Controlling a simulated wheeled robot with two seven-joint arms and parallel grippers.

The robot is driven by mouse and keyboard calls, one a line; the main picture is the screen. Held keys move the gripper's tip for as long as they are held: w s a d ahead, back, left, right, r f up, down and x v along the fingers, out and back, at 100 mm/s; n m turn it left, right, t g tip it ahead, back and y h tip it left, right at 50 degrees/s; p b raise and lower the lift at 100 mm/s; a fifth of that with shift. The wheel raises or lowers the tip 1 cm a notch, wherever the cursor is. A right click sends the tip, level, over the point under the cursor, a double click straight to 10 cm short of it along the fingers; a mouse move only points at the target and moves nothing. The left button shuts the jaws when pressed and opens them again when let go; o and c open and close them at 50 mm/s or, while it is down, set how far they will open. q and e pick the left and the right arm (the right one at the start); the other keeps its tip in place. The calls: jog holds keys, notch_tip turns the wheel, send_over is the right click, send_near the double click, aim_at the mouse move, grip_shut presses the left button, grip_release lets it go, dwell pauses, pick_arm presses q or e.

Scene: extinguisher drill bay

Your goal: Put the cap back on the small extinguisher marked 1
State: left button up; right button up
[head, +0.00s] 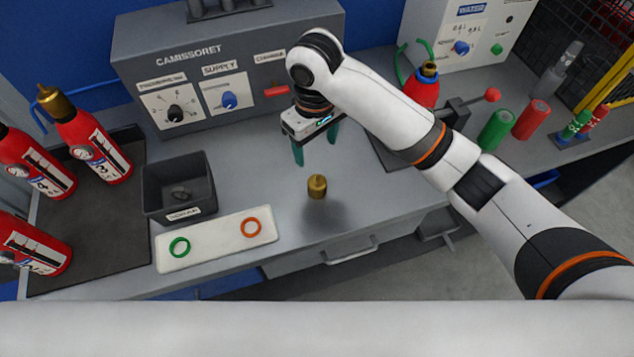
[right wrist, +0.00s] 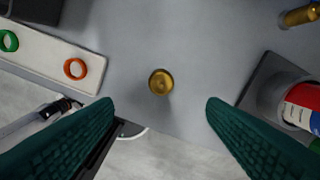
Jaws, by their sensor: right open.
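A small brass cap (head: 317,187) stands alone on the grey bench near its front edge. It also shows in the right wrist view (right wrist: 161,82), between and beyond the fingertips. My right gripper (head: 316,147) is open and empty above the bench, its green fingers pointing down, apart from the cap. A red extinguisher (head: 422,90) with a blue band and a brass neck stands at the back, partly hidden by my right arm. Its number cannot be read. Several red extinguishers (head: 95,147) are at the left; their markings are too small to read surely. My left gripper is not in view.
A dark bin (head: 180,213) and a white tray (head: 205,245) with a green and an orange ring lie left of the cap. The grey control box (head: 225,85) stands behind. Green and red cylinders (head: 531,119) stand at the right. Bench around the cap is clear.

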jog(key=p, duration=0.2)
send_over(317, 176)
notch_tip(317, 176, down, 6)
jog(key=shift+a+f, duration=0.1)
jog(key=shift+f, duration=0.3)
jog(key=shift+f, duration=0.3)
notch_tip(317, 176, down, 4)
jog(key=shift+r+p, duration=0.15)
jog(key=shift+p, duration=0.45)
jog(key=shift+f, duration=0.45)
